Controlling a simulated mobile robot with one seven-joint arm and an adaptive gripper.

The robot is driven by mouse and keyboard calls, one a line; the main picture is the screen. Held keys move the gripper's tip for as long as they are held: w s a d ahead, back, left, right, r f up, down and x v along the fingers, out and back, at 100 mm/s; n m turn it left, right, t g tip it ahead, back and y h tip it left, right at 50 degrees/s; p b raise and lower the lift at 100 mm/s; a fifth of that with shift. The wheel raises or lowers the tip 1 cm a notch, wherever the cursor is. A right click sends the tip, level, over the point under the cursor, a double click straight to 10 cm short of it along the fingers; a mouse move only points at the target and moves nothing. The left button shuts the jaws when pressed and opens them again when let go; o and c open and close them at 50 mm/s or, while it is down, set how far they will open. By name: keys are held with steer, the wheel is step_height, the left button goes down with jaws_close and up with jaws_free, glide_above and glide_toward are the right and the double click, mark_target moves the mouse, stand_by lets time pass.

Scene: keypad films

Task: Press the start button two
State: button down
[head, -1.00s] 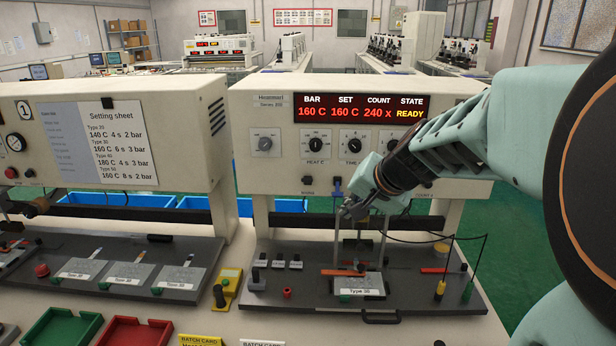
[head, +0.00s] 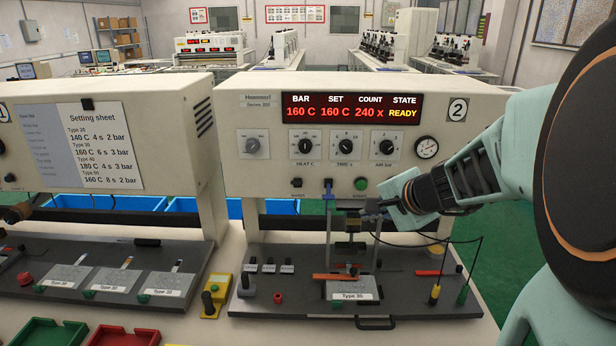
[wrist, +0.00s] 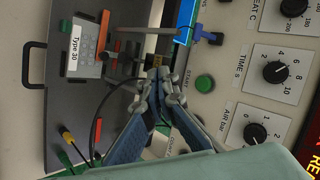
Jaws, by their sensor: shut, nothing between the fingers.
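The green start button (head: 361,184) of machine two sits at the lower edge of the panel on the machine marked 2 (head: 457,109). The START lettering shows beside the button in the wrist view (wrist: 204,84). My gripper (head: 372,208) is shut and empty, just below and right of the button in the head view. In the wrist view the closed fingertips (wrist: 160,78) lie to the left of the button, apart from it in the picture. The red display (head: 352,107) reads 160 C, 160 C, 240 x and READY.
Black dials (head: 345,146) and a gauge (head: 426,148) sit above the button. A blue part (head: 328,187) hangs left of it. Below are the dark work plate (head: 270,303), a Type 30 card (head: 351,296) and thin cables. Machine one (head: 100,135) stands to the left.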

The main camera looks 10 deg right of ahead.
mark_target(364, 189)
steer(key=shift+w+d+p, duration=0.15)
steer(key=shift+w+d, duration=0.15)
steer(key=shift+w, duration=1.15)
steer(key=shift+w+d+p, duration=0.15)
steer(key=shift+w+d, duration=0.15)
steer(key=shift+w, duration=1.15)
steer(key=shift+w+d+p, duration=0.15)
steer(key=shift+w+d, duration=0.15)
steer(key=shift+w, duration=1.15)
steer(key=shift+w, duration=0.1)
steer(key=shift+w+d, duration=0.1)
steer(key=shift+w, duration=0.2)
steer(key=shift+w+d, duration=0.1)
steer(key=shift+w, duration=0.35)
steer(key=shift+b, duration=0.3)
steer(key=shift+s+a+b, duration=0.2)
steer(key=shift+s+b, duration=0.15)
steer(key=shift+s, duration=0.5)
